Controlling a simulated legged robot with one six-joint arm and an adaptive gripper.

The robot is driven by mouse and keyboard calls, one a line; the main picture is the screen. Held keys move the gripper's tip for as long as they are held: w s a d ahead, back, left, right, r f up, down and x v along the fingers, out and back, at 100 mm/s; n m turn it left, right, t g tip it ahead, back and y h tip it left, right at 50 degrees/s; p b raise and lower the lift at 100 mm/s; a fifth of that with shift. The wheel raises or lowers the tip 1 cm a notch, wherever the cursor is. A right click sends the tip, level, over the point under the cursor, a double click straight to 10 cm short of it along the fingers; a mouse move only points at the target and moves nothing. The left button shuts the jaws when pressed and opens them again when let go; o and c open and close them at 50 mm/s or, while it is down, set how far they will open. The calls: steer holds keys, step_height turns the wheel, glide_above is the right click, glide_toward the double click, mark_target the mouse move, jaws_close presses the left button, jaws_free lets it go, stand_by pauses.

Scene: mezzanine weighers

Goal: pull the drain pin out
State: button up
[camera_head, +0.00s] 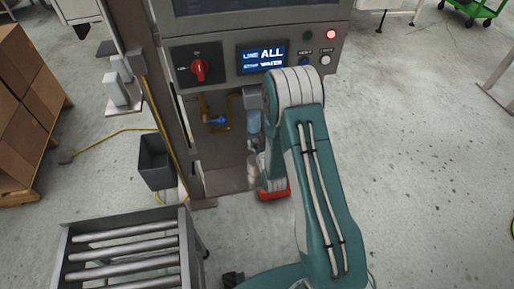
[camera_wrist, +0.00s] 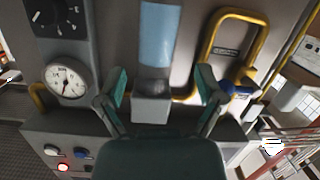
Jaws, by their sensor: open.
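I cannot make out a drain pin in either view. A filter unit with a light blue bowl (camera_wrist: 160,35) and a grey head (camera_wrist: 152,108) is on the machine's front. Its blue bowl also shows in the head view (camera_head: 254,121), partly beside my arm. My gripper (camera_wrist: 161,88) is open, with one green-backed finger on each side of the filter unit in the wrist view. Nothing is seen held between the fingers. The wrist view appears upside down compared with the head view. The far end of the bowl is cut off at the wrist view's top edge.
Yellow piping with a blue valve handle (camera_head: 217,120) is beside the filter. A round gauge (camera_wrist: 66,79) and a red rotary switch (camera_head: 200,69) are on the machine. A grey bin (camera_head: 156,161) and roller conveyor (camera_head: 125,250) stand left.

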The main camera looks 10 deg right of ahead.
steer(key=s+f+t, duration=0.2)
steer(key=s+f, duration=0.4)
steer(key=f, duration=0.4)
steer(key=shift+n, duration=0.3)
steer(key=w, duration=1)
steer(key=shift+w+r, duration=0.15)
steer(key=shift+r, duration=0.05)
jaws_close()
